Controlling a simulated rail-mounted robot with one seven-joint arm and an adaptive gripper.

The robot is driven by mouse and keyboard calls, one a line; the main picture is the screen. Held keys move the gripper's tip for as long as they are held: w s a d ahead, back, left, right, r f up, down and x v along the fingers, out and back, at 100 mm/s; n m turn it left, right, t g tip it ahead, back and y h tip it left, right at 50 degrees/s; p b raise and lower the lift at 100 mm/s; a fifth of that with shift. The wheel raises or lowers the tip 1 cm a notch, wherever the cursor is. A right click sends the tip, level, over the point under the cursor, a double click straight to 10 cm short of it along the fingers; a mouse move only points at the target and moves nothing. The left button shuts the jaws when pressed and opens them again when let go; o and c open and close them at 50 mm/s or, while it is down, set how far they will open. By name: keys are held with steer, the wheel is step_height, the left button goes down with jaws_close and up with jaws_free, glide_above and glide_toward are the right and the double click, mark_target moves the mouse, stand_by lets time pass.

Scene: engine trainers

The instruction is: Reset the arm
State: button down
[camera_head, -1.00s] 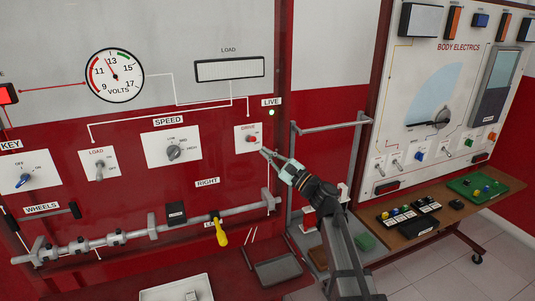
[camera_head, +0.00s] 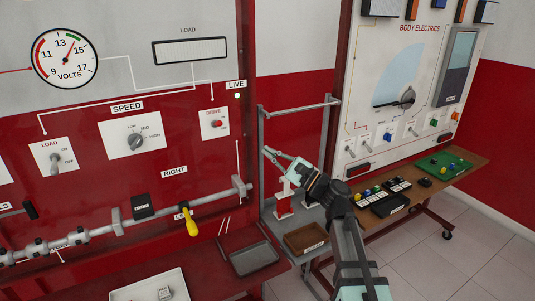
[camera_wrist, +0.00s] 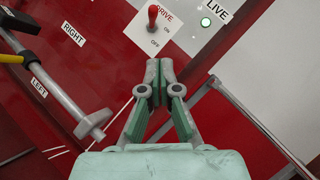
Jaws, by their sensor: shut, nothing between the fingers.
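My gripper (camera_head: 268,153) is at the right end of the red engine panel (camera_head: 95,205) in the head view, in front of the grey frame beside it. In the wrist view my gripper (camera_wrist: 160,68) has its fingertips together with nothing between them. Just past the tips, the red DRIVE switch (camera_wrist: 153,14) sits on its white plate, apart from the fingers. The DRIVE switch (camera_head: 217,124) also shows in the head view, up and left of my gripper. The green LIVE light (camera_wrist: 205,22) is lit.
A grey shaft (camera_head: 150,217) with a yellow handle (camera_head: 191,225) runs along the panel. A grey tray (camera_head: 255,258) and a brown tray (camera_head: 307,238) lie below. The Body Electrics board (camera_head: 408,75) stands at the right, above a wooden table (camera_head: 470,180) bearing small parts.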

steer(key=s+d+f+n+g+h, duration=0.1)
steer(key=s+f+n+g+h, duration=0.1)
steer(key=f, duration=0.9)
steer(key=s+d+f+n+g+h, duration=0.1)
steer(key=f+h, duration=0.3)
steer(key=f, duration=0.7)
steer(key=s+d+f+n+g+h, duration=0.2)
steer(key=s+f+n+h, duration=0.2)
steer(key=f, duration=0.7)
steer(key=shift+f+g, duration=0.15)
steer(key=shift+g, duration=0.15)
steer(key=s+d+f+n+g+h, duration=0.5)
steer(key=s+d+f+h, duration=0.65)
steer(key=d+f, duration=0.6)
steer(key=s+f+g, duration=0.2)
steer(key=s+f, duration=0.4)
steer(key=s, duration=0.4)
steer(key=s+f+n+g+y, duration=0.1)
steer(key=s+f+g, duration=0.1)
steer(key=s+f, duration=0.4)
steer(key=s+f+g, duration=0.2)
steer(key=s+f, duration=0.5)
steer(key=s, duration=0.8)
steer(key=shift+s+n, duration=0.15)
steer(key=shift+n, duration=0.15)
steer(key=shift+y, duration=0.25)
